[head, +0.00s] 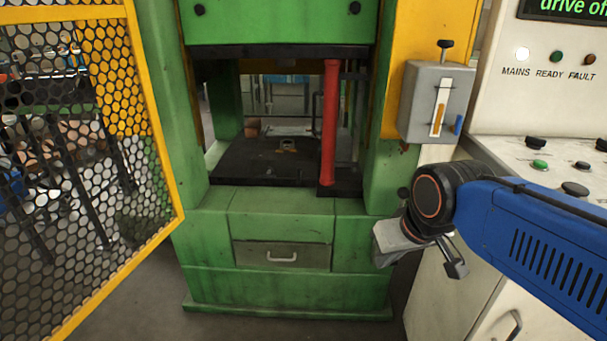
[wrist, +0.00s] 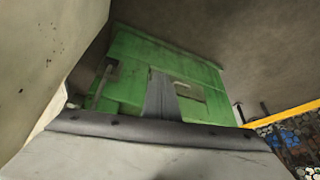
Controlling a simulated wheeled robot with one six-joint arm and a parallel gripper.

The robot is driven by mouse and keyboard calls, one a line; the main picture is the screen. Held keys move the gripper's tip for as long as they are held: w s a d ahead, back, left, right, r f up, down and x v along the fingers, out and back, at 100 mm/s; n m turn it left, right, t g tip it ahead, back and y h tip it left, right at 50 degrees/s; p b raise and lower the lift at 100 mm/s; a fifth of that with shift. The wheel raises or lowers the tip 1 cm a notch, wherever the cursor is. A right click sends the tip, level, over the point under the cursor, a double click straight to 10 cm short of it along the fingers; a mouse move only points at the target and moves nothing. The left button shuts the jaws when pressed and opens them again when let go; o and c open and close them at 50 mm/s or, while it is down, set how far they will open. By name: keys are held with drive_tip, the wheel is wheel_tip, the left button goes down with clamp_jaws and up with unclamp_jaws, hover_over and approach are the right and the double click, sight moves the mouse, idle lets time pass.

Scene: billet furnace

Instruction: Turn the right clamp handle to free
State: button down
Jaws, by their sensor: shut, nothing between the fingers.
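My gripper (head: 456,267) is at the lower right of the head view, in front of the green press's right side and the pale cabinet. I cannot make out the right clamp handle for certain in either view. A small clamp-like fitting (head: 287,146) lies on the dark press bed (head: 240,165), well away from my gripper. A dark lever-like part (wrist: 100,84) shows at the left in the wrist view; I cannot tell what it is.
A red post (head: 329,120) stands at the bed's right. A yellow-framed mesh gate (head: 165,165) stands open at the left. The control desk (head: 515,160) is at the right. The press opening's middle is clear.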

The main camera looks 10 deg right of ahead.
drive_tip(key=w+a+r+y, duration=0.15)
drive_tip(key=w+r, duration=0.25)
drive_tip(key=w, duration=0.7)
drive_tip(key=m+t+y, duration=0.1)
drive_tip(key=m+t, duration=0.1)
drive_tip(key=m, duration=0.2)
approach(299, 174)
drive_tip(key=d+x, duration=0.1)
drive_tip(key=x, duration=0.5)
drive_tip(key=shift+w+d+f, duration=0.15)
drive_tip(key=shift+d, duration=0.15)
drive_tip(key=shift+w+a+r+g+h, duration=0.15)
drive_tip(key=shift+a+r+g+h, duration=0.15)
drive_tip(key=shift+a+h, duration=0.45)
drive_tip(key=w+a+f+n+g+h, duration=0.2)
drive_tip(key=a+n+g+h, duration=0.1)
drive_tip(key=h, duration=1)
drive_tip(key=a+n, duration=0.1)
drive_tip(key=a, duration=0.1)
drive_tip(key=shift+a, duration=0.4)
drive_tip(key=shift+a+f, duration=0.1)
drive_tip(key=shift+a, duration=0.1)
